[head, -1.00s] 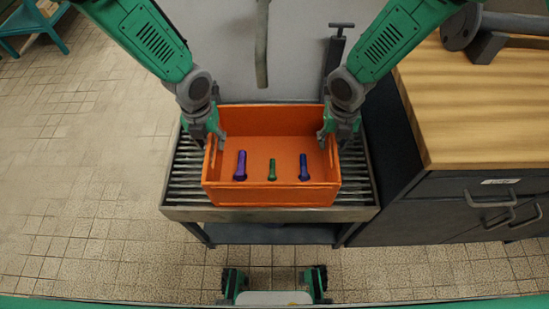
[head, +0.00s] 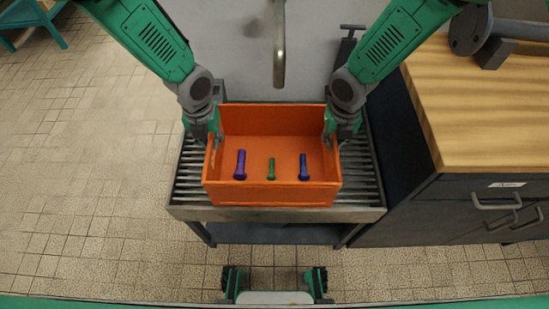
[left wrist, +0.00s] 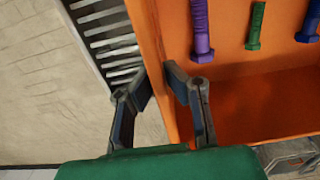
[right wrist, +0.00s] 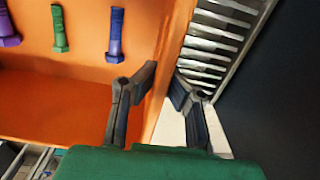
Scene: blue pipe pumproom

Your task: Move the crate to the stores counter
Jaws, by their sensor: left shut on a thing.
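The orange crate (head: 272,195) sits at or just above the roller stand; I cannot tell if there is a gap under it. A purple bolt (head: 240,165), a green bolt (head: 271,169) and a blue bolt (head: 304,167) are in it. My left gripper (head: 214,140) is shut on the crate's left wall, one finger inside and one outside, as the left wrist view (left wrist: 158,82) shows. My right gripper (head: 332,138) is shut on the right wall in the same way, seen in the right wrist view (right wrist: 165,80). The fingertips' lower ends are partly hidden.
The roller stand (head: 355,190) has a metal frame. A wood-topped counter (head: 475,110) with dark drawers stands close on the right, with a grey pipe fitting (head: 500,40) on it. A vertical pipe (head: 279,50) hangs behind the crate.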

